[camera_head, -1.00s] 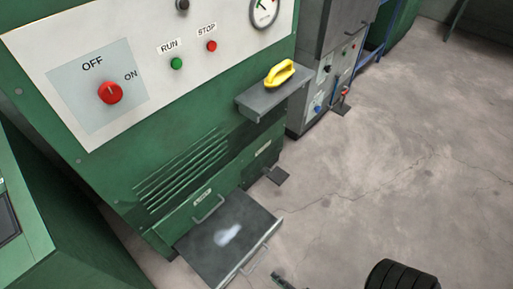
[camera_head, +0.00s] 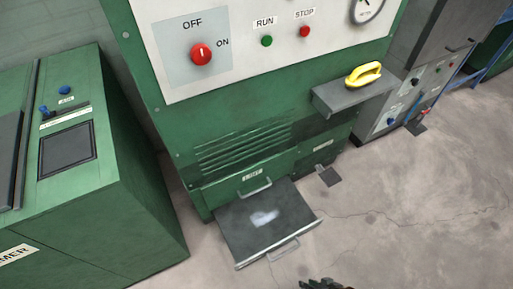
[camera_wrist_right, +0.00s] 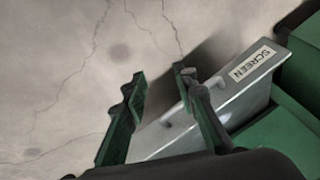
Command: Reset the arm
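My right gripper (camera_head: 325,284) shows only at the bottom edge of the head view, in front of the open drawer and apart from it. My left gripper is not in view.
The green machine has a red OFF/ON knob (camera_head: 201,54), a green RUN button (camera_head: 267,41) and a red STOP button (camera_head: 305,32). A yellow handle (camera_head: 363,75) sits on a grey ledge (camera_head: 345,99). The open drawer (camera_head: 250,238) holds a white patch. The floor (camera_head: 420,220) at right is clear.

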